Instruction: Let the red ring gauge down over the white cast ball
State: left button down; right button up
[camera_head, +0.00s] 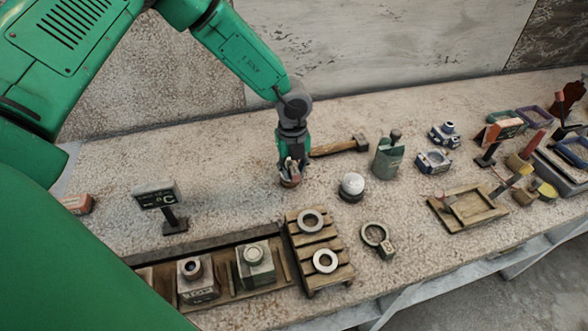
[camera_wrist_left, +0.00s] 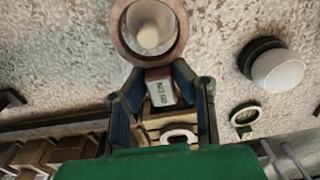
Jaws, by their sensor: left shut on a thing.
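The white cast ball (camera_head: 352,183) sits on a dark round base on the bench; it also shows at the right of the left wrist view (camera_wrist_left: 278,70). My left gripper (camera_head: 291,170) points down, left of the ball and apart from it. In the left wrist view its fingers (camera_wrist_left: 160,85) are shut on the lettered grey block of the red ring gauge (camera_wrist_left: 122,42). The ring is reddish-brown and held out ahead of the fingers, not over the ball. A pale rounded shape shows inside the ring; I cannot tell what it is. My right gripper is not in view.
A slatted wooden stand (camera_head: 318,242) with two pale rings is in front. A grey ring with a block (camera_head: 375,234) lies right of it. A small sign (camera_head: 160,200) stands left.

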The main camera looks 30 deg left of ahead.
pick_arm(q)
jog(key=shift+f+b, duration=0.7)
jog(key=shift+f, duration=0.45)
jog(key=shift+r, duration=0.15)
dwell(0.9)
jog(key=shift+r+p, duration=3.35)
jog(key=shift+r, duration=2.05)
